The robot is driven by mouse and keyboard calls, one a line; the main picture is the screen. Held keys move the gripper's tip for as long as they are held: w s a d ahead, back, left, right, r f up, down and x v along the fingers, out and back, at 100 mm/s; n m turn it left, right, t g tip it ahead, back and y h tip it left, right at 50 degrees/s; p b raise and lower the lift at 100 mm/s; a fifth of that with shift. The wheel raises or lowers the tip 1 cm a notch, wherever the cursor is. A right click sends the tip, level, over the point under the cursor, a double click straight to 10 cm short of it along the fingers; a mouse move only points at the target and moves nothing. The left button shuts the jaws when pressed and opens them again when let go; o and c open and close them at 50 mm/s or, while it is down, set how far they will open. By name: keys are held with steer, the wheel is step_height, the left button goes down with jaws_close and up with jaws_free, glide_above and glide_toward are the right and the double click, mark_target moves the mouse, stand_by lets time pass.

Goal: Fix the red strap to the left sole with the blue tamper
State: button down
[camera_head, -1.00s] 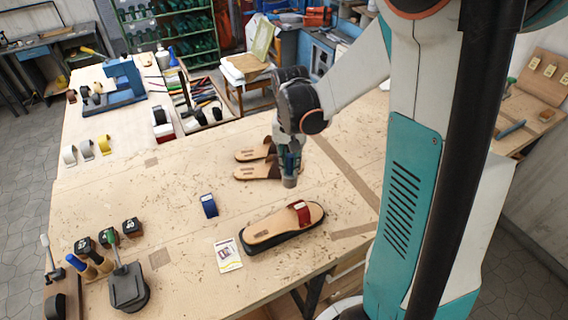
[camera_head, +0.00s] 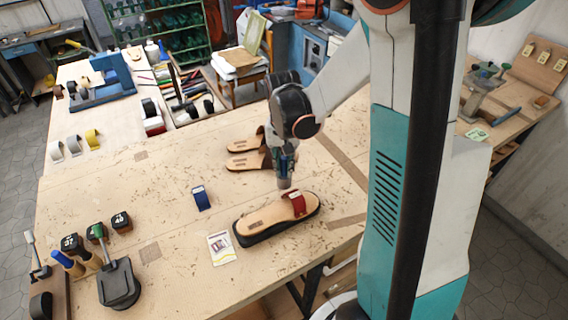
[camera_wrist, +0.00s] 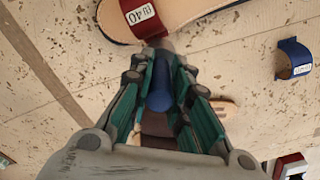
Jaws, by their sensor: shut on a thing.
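My gripper (camera_wrist: 157,95) is shut on the blue tamper (camera_wrist: 160,88), whose blue handle stands between the green-sided fingers. In the head view the tamper's grey end (camera_head: 284,183) points down just behind the red strap (camera_head: 294,204); I cannot tell whether they touch. The red strap lies across the front part of a tan sole with a dark base (camera_head: 262,222). In the wrist view the red strap (camera_wrist: 139,12) carries a white label reading 40, and the tan sole (camera_wrist: 186,10) shows beside it at the top.
A blue strap (camera_head: 201,198) stands left of the sole, and a card (camera_head: 221,248) lies in front. The bench middle (camera_head: 130,195) is clear.

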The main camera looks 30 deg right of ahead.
mark_target(284, 172)
step_height(284, 172, down, 4)
steer(key=b, duration=0.3)
step_height(284, 172, up, 4)
steer(key=shift+r+p, duration=0.25)
steer(key=shift+p, duration=0.95)
steer(key=shift+f, duration=0.15)
steer(key=shift+f, duration=0.1)
step_height(284, 172, down, 4)
steer(key=b, duration=0.3)
steer(key=shift+r, duration=0.25)
steer(key=shift+r+p, duration=0.95)
steer(key=shift+r, duration=0.95)
steer(key=shift+r+p, duration=1.95)
steer(key=shift+r, duration=1.05)
